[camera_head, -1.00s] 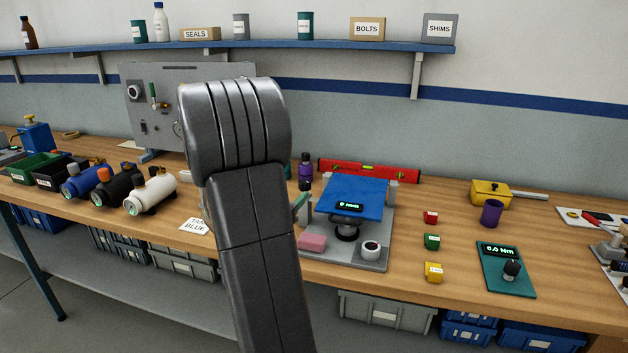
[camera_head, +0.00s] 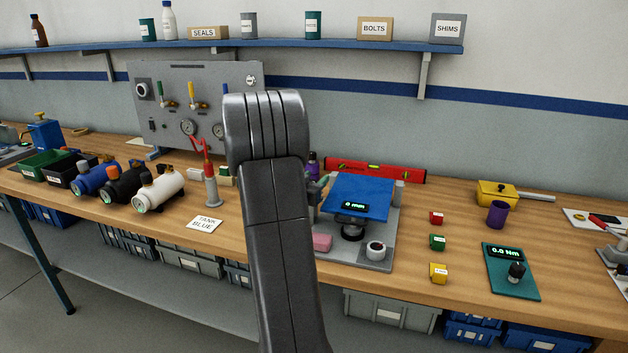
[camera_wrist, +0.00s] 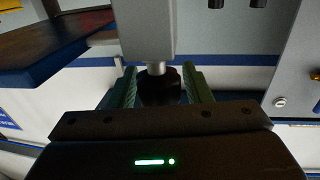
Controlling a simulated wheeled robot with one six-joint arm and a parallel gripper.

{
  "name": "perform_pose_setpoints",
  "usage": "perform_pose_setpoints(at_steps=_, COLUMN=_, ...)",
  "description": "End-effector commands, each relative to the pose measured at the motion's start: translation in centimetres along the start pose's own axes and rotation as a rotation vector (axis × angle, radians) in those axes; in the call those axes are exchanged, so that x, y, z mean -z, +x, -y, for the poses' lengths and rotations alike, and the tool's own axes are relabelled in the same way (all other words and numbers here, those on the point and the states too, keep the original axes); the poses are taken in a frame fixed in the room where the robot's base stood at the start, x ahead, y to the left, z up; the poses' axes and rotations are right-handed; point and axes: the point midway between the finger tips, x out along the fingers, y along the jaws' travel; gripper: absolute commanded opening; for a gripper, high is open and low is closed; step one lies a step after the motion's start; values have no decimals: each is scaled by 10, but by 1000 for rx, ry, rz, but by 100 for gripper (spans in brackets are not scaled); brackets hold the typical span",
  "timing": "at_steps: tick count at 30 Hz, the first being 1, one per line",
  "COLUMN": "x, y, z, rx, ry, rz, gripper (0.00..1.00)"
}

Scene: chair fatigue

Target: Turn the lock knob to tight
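A black round knob (camera_wrist: 160,88) on a short metal shaft hangs under a grey block (camera_wrist: 147,28) in the wrist view. The green fingers of my gripper (camera_wrist: 160,92) stand on its left and right, close to its sides. The knob nearly fills the space between them; I cannot tell whether they press on it. In the head view my gripper (camera_head: 320,184) is mostly hidden behind my arm, with green finger parts showing at the left side of the test rig (camera_head: 375,258). The knob cannot be made out there.
A red level (camera_head: 380,170) lies behind. Small coloured blocks and a teal torque meter (camera_head: 511,272) stand to the right.

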Motion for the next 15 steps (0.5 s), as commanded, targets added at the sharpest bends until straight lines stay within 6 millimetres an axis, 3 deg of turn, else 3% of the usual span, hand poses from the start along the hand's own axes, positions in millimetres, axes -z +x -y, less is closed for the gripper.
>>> perform_pose_setpoints(at_steps=1, x=0, y=0, z=0, rx=0, ry=0, rz=0, gripper=34)
perform_pose_setpoints(at_steps=5, x=0, y=0, z=0, rx=0, ry=0, rz=0, gripper=9)
perform_pose_setpoints(at_steps=15, x=2, y=0, z=0, rx=-43, ry=0, rz=1, gripper=9)
